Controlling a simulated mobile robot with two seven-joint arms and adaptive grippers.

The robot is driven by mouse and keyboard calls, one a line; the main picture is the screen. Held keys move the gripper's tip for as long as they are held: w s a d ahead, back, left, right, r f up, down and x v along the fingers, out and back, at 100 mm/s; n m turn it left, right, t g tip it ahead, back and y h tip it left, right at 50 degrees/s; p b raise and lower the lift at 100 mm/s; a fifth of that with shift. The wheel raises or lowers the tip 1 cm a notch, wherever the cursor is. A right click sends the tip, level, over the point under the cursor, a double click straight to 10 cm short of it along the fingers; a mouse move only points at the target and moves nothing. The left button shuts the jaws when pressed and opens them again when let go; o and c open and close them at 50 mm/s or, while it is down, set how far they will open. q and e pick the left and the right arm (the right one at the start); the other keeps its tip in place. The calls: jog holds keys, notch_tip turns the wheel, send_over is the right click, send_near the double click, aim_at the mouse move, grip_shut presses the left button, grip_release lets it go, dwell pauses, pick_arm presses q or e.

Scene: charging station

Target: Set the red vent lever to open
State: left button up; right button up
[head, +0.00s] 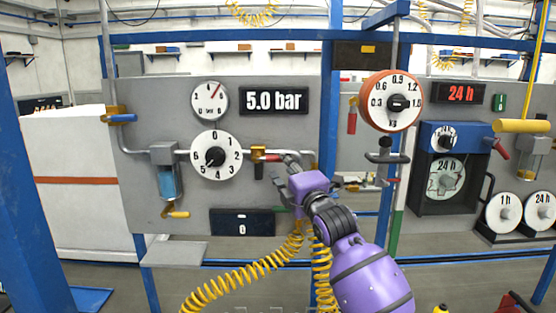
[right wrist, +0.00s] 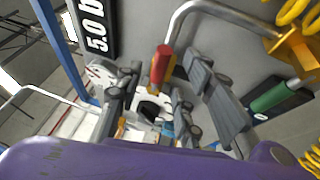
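In the right wrist view the lever (right wrist: 162,66) shows red with a yellow edge, between the spread fingers of my gripper (right wrist: 160,95). The fingers stand apart with gaps to the lever; contact cannot be made out. My left gripper is not in view.
The dial (head: 215,157), a small gauge (head: 210,101) and a "5.0 bar" display (head: 273,101) are left of and above the lever. A blue post (head: 329,110) stands right of it. A green handle (right wrist: 269,97) is near the gripper. Yellow coiled hoses (head: 245,275) hang by my arm.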

aim_at(279, 160)
jog(key=shift+x, duration=2.7)
grip_shut()
